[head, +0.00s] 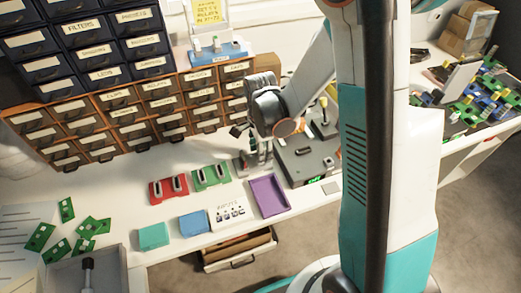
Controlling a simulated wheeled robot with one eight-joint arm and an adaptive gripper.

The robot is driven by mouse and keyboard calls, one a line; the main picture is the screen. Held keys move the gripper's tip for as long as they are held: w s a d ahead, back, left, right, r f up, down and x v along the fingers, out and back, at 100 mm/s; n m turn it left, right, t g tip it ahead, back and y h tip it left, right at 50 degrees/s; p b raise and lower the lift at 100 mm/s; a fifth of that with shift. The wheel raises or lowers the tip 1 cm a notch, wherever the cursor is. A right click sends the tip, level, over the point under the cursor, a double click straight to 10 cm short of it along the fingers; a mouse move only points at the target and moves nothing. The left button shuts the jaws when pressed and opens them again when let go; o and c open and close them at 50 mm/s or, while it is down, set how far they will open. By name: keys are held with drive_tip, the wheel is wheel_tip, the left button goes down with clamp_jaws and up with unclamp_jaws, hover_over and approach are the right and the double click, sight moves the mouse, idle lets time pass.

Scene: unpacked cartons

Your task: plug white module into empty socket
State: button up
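A white panel (230,211) with printed lettering and several small dark fittings lies near the front edge of the bench, left of a purple tray (268,196). I cannot tell whether it is the white module. A red board (168,189) and a green board (211,177) behind it each carry upright dark-and-grey parts; which socket is empty cannot be made out. My gripper (255,158) points down above the bench, behind the purple tray and right of the green board. Its fingers are small and dark here, so their opening and anything between them cannot be made out.
A teal box (153,236) and a blue box (194,223) line the front edge. A dark grey device (306,160) with a green display stands right of my gripper. Labelled drawers (130,110) fill the back. Loose green boards (85,228) lie left. My arm hides the centre right.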

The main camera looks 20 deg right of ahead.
drive_tip(key=shift+o, duration=1.3)
wheel_tip(320, 180, up, 12)
